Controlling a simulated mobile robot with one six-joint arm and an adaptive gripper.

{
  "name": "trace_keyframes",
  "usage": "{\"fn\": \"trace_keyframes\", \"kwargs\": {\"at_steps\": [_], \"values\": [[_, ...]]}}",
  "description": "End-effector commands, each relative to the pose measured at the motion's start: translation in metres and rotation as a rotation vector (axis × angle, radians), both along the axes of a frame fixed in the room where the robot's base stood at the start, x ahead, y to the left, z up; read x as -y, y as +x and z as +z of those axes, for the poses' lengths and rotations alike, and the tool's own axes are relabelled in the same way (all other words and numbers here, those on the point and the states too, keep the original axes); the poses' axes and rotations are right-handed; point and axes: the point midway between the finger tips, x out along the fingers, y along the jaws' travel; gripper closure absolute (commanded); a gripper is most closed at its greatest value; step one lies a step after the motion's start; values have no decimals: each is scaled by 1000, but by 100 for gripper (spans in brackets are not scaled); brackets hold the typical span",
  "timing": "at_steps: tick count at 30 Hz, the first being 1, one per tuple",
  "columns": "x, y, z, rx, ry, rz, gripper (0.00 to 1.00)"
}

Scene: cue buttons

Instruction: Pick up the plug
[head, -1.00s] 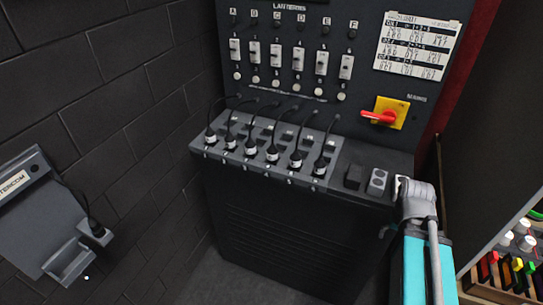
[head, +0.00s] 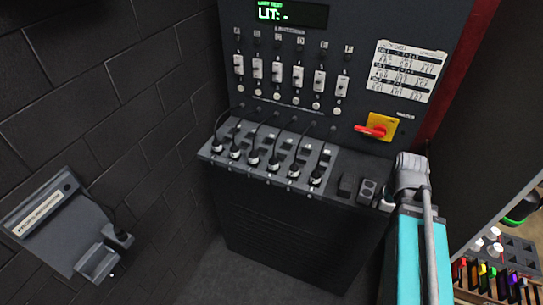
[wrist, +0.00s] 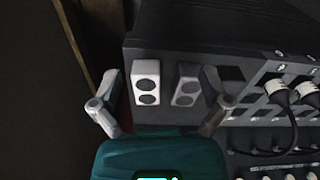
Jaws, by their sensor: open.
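Several plugs (head: 274,163) with black cables stand in a row on the sloped ledge of the dark panel in the head view. Their pale collars and dark tops show; which one the task means I cannot tell. Two of these plugs (wrist: 275,90) also show at the right in the wrist view. My gripper (wrist: 160,108) is open and empty, at the ledge's right end. A white two-hole block (wrist: 146,82) lies ahead between its fingers, with a grey two-hole block (wrist: 187,86) beside it. In the head view my arm hides most of the gripper.
A red-and-yellow rotary switch (head: 377,126) sits above the ledge's right end. Switches, round buttons and a lit display (head: 290,13) are on the upright panel. A grey wall unit (head: 62,228) hangs at left. A box of coloured items (head: 497,277) is at lower right.

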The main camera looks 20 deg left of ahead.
Motion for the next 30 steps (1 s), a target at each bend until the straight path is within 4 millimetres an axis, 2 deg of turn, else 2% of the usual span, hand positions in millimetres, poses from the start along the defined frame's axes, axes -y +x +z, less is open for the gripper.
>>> {"fn": "trace_keyframes", "kwargs": {"at_steps": [1, 2, 5, 9, 14, 20, 24, 30], "values": [[-4, 7, 17, 2, -1, 17, 3], [0, 10, 22, 3, 0, 30, 3], [-9, 22, 36, 6, -1, 77, 3], [-41, 47, 52, 6, -5, 191, 3], [-84, 73, 55, 2, -8, 342, 3], [-154, 104, 55, -7, -15, 564, 3], [-214, 121, 55, -16, -20, 738, 3], [-302, 136, 55, -27, -25, 981, 3]]}}
